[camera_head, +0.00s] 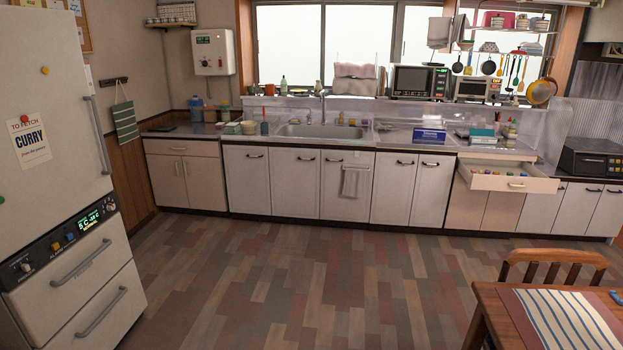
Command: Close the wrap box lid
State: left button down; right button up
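A blue and white box (430,136), which looks like the wrap box, stands on the counter to the right of the sink. It is small in the view, and I cannot tell whether its lid is open or shut. Neither of my grippers is in view.
A drawer (508,180) stands pulled out at the right of the counter (395,137). A fridge (50,120) is at the left. A wooden table (500,320) and chair (555,262) are at the lower right. The floor (290,275) between is clear.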

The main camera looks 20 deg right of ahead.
aim_at(472, 131)
jog(key=i+l+z, duration=0.25)
jog(key=i+z, duration=0.15)
jog(key=i, duration=0.8)
jog(key=i+j+z, duration=0.1)
jog(key=i+z, duration=0.25)
jog(key=i, duration=0.8)
jog(key=i+l+z, duration=0.25)
jog(key=i, duration=0.25)
jog(key=i+j+z, duration=0.1)
jog(key=i+z, duration=0.15)
jog(key=i, duration=0.25)
jog(key=i+z, duration=0.25)
jog(key=i, duration=0.25)
jog(key=i+j+z, duration=0.25)
jog(key=i, duration=0.25)
jog(key=i+j+z, duration=0.25)
jog(key=i, duration=0.25)
